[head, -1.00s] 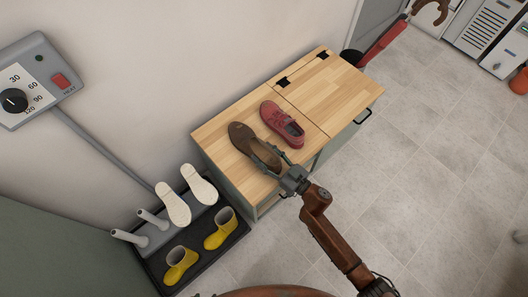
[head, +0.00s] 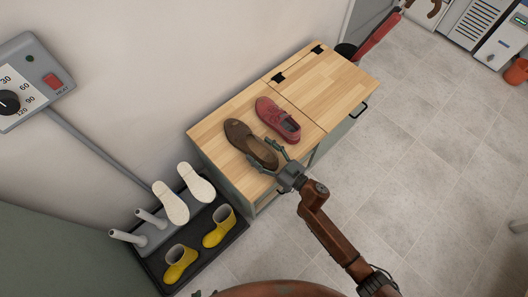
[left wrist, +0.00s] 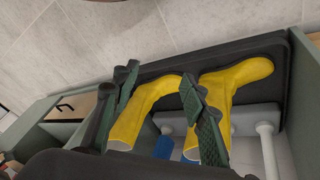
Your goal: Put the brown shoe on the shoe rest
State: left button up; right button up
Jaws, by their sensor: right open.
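The brown shoe (head: 241,134) lies on the wooden bench top (head: 215,127), beside a red shoe (head: 278,119). My right gripper (head: 262,152) is at its heel end, with its fingers spread around the heel; I cannot tell if they touch it. The grey shoe rest (head: 160,235) stands at lower left, with two bare pegs (head: 128,237) and a pair of white shoes (head: 171,203) on other pegs. My left gripper (left wrist: 158,76) is open and empty in the left wrist view, before the yellow boots (left wrist: 224,90). In the head view, at most a tip of it shows at the bottom edge.
Yellow boots (head: 219,227) stand on the black tray (head: 236,240) in front of the shoe rest. A control box (head: 35,80) with a dial hangs on the wall.

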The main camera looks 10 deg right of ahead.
aim_at(277, 163)
jog(key=shift+s+d+r, duration=0.1)
jog(key=shift+s+r, duration=0.05)
jog(key=p+v, duration=0.4)
jog(key=v, duration=0.6)
jog(key=shift+s+d+r, duration=0.1)
pick_arm(q)
jog(key=s+a+r+g+y, duration=0.1)
jog(key=s+a+r+g, duration=0.2)
jog(key=s+a+r, duration=0.2)
jog(key=shift+s+a+r+g+y, duration=0.3)
jog(key=shift+s+r, duration=0.85)
jog(key=shift+r, duration=0.45)
pick_arm(e)
jog(key=shift+s+d, duration=0.45)
jog(key=shift+s, duration=0.05)
